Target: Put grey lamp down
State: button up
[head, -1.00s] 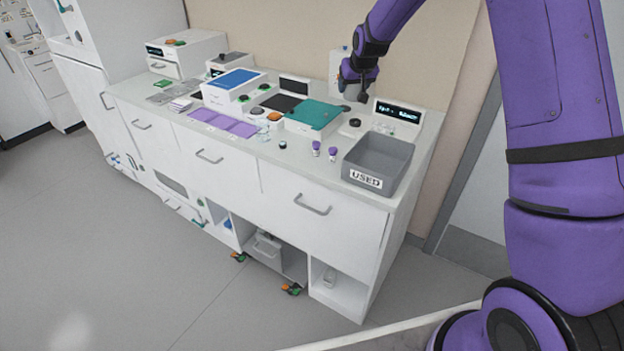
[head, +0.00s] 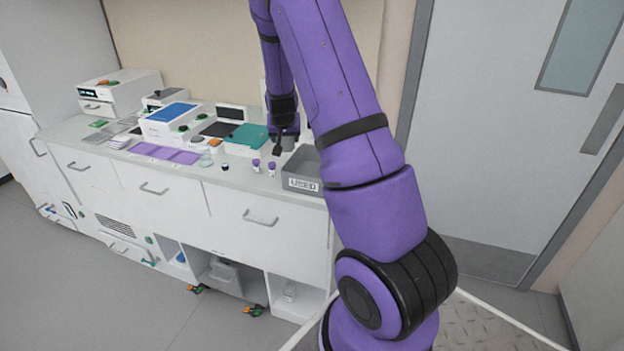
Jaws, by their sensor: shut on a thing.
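My gripper (head: 284,146) hangs over the back right of the white counter, behind the grey bin and right of the teal-topped box. It is shut on a small dark thing at its tips, taken to be the grey lamp (head: 278,150). Its shape is too small to make out, and I cannot tell whether it touches the counter. My purple arm hides the counter's right end and part of the bin.
A grey bin (head: 302,183) marked "USED" stands at the counter's front right. Two small purple-capped tubes (head: 264,166) stand left of it. A teal-topped box (head: 246,138), a blue-topped box (head: 171,115) and purple mats (head: 165,155) crowd the counter (head: 225,185).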

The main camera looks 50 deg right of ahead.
jog(key=s+d+f+m+g+h, duration=0.1)
jog(key=s+d+m, duration=0.1)
jog(key=s+d, duration=0.45)
jog(key=f, duration=0.5)
jog(key=shift+s+a+f, duration=0.15)
jog(key=shift+s+a, duration=0.2)
jog(key=shift+s, duration=0.05)
jog(key=shift+f, duration=2.25)
jog(key=shift+f, duration=0.15)
jog(key=o, duration=0.9)
jog(key=shift+o, duration=0.2)
